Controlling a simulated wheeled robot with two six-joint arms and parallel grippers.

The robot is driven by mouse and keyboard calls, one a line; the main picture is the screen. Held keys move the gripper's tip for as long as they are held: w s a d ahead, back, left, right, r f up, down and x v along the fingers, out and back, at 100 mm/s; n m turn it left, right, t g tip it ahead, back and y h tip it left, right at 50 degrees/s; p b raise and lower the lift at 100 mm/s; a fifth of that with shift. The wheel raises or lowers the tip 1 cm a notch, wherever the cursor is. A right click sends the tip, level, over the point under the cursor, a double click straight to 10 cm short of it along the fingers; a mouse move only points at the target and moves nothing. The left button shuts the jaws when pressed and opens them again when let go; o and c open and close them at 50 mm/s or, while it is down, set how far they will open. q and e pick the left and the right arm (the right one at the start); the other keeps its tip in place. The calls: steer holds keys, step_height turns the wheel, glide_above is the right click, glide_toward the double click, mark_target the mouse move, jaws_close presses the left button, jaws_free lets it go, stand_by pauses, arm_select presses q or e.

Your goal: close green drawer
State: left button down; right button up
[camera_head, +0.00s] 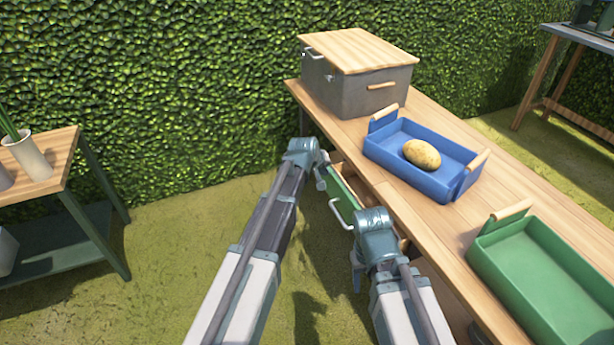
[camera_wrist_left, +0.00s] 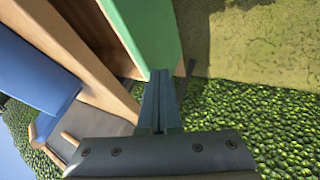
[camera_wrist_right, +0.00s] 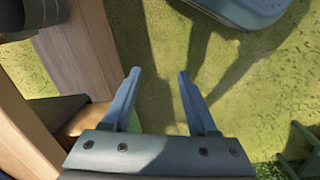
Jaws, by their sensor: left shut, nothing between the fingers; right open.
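The green drawer (camera_head: 343,192) sticks out from the side of the wooden table, so it stands partly open. Its pale handle (camera_head: 337,214) faces left, and my arms hide part of the drawer. In the left wrist view the green drawer front (camera_wrist_left: 150,30) rises just beyond my shut left gripper (camera_wrist_left: 160,78); I cannot tell whether they touch. In the head view my left gripper (camera_head: 321,172) is at the far end of the drawer. My right gripper (camera_head: 356,272) is open and empty, pointing down on the near side of the drawer; its spread fingers show in the right wrist view (camera_wrist_right: 158,75).
On the table (camera_head: 448,226) stand a grey box (camera_head: 345,93) with a wooden lid, a blue tray (camera_head: 440,188) holding a potato (camera_head: 422,154), and a green tray (camera_head: 540,275). A plant stand (camera_head: 60,165) is at left. Open grass (camera_head: 175,255) lies beside the table.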

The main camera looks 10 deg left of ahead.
mark_target(336, 172)
arm_select(q)
steer(key=shift+w+d, duration=0.45)
steer(key=shift+d, duration=0.25)
steer(key=shift+w+d, duration=0.45)
steer(key=shift+d, duration=0.25)
